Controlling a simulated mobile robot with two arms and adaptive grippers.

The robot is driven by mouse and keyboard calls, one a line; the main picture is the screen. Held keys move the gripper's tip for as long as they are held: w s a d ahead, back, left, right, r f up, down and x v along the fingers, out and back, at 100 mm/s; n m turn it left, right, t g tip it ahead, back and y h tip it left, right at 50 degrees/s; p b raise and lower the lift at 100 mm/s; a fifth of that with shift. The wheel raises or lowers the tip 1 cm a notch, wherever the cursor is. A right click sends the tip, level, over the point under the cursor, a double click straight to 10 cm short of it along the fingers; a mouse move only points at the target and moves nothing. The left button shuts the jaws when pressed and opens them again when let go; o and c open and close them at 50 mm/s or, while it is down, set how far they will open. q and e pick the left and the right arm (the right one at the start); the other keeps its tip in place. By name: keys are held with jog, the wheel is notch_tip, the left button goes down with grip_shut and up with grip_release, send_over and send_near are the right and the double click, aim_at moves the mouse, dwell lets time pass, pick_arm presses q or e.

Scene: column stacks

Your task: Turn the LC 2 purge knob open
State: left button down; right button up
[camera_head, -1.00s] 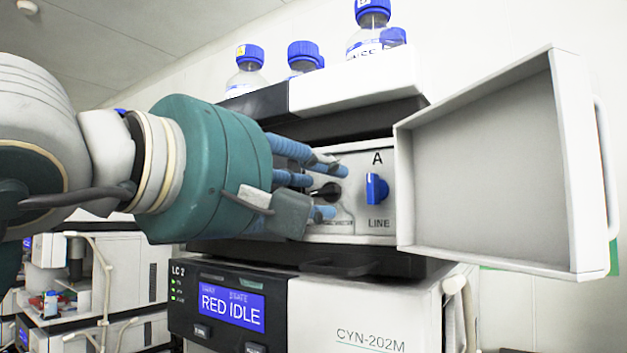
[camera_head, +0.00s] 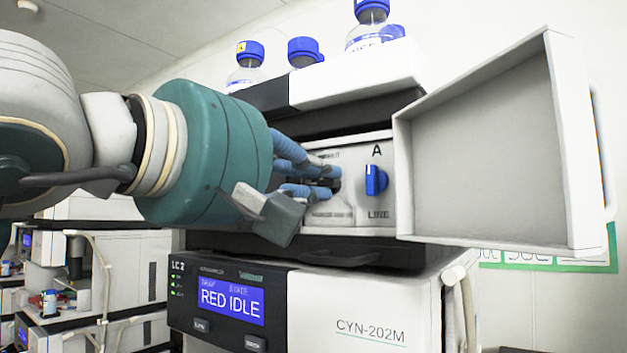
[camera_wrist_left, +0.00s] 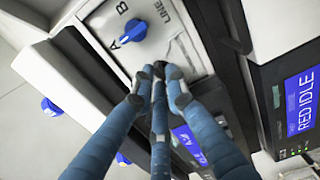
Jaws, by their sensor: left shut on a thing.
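The LC 2 unit (camera_head: 235,305) has a blue display reading "RED IDLE". Above it is an open compartment with a pale panel (camera_head: 345,215). My left gripper (camera_head: 326,181) reaches in from the left, its blue fingers closed together at this panel. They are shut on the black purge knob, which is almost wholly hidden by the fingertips. In the left wrist view the fingertips (camera_wrist_left: 160,78) meet just below a blue selector knob (camera_wrist_left: 133,31) marked A, B and LINE. This blue knob (camera_head: 375,180) stands free, right of the fingers in the head view. My right gripper is not in view.
The open door (camera_head: 490,150) sticks out to the right of the panel. Blue-capped bottles (camera_head: 372,22) stand on top of the stack. A black ledge (camera_head: 350,253) runs below the panel. More instruments (camera_head: 110,270) stand at the lower left.

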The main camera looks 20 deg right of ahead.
pick_arm(q)
jog(key=c, duration=1.7)
grip_release()
jog(key=shift+c, duration=0.2)
jog(key=v, duration=1.2)
